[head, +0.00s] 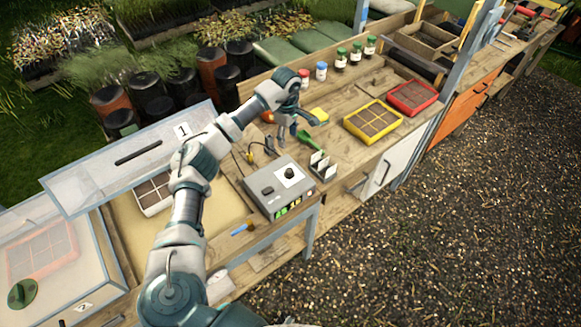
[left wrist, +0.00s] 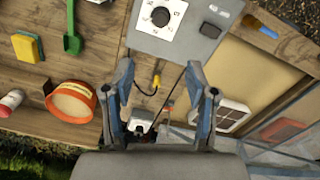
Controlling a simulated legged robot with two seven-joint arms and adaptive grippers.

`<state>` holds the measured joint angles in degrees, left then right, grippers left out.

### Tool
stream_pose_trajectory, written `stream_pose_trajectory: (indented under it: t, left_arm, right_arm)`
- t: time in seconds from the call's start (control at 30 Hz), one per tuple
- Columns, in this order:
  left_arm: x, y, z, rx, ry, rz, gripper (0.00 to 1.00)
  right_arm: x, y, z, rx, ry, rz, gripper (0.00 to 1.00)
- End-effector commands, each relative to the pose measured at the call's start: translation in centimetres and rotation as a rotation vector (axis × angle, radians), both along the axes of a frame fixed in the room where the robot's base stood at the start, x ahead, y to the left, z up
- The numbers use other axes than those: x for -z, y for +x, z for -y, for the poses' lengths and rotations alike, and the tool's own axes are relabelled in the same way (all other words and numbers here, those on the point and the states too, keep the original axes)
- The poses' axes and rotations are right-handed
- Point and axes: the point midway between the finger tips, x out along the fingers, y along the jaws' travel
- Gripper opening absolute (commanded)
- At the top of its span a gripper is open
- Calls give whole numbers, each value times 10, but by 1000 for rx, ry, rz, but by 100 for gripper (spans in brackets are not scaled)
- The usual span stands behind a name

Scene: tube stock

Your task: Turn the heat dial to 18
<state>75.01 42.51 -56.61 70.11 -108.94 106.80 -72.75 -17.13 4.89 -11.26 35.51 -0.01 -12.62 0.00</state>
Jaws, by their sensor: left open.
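The grey control box (head: 263,190) stands on the wooden bench in the head view. Its heat dial (head: 289,173) is a black knob on a white scale plate, and a green lit display (head: 287,210) is on the front. The dial (left wrist: 161,17) also shows at the top of the left wrist view, beside a dark square switch (left wrist: 210,30). The scale numbers and display are too small to read surely. My left gripper (head: 297,122) is open and empty, beyond the box and apart from the dial. Its spread fingers show in the left wrist view (left wrist: 160,105). My right gripper is out of view.
A black cable with a yellow plug (left wrist: 156,82) lies between my fingers and the box in the wrist view. A green scoop (head: 309,140), yellow tray (head: 372,121) and red tray (head: 411,97) lie on the bench. A clear lid marked 1 (head: 100,178) stands raised at left.

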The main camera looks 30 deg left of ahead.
Motion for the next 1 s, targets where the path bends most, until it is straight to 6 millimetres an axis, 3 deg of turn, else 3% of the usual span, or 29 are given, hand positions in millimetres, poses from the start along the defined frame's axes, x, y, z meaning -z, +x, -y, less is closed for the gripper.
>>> stream_pose_trajectory:
  t: [0.2, 0.7, 1.0]
  left_arm:
    - [25, -1, 2, 1, 11, -10, 57]
    - [140, -1, 0, -1, 5, -8, 57]
    - [171, 0, 1, 0, 4, -5, 57]
  right_arm:
    - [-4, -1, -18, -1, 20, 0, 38]
    - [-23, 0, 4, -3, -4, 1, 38]
    - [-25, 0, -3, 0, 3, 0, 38]
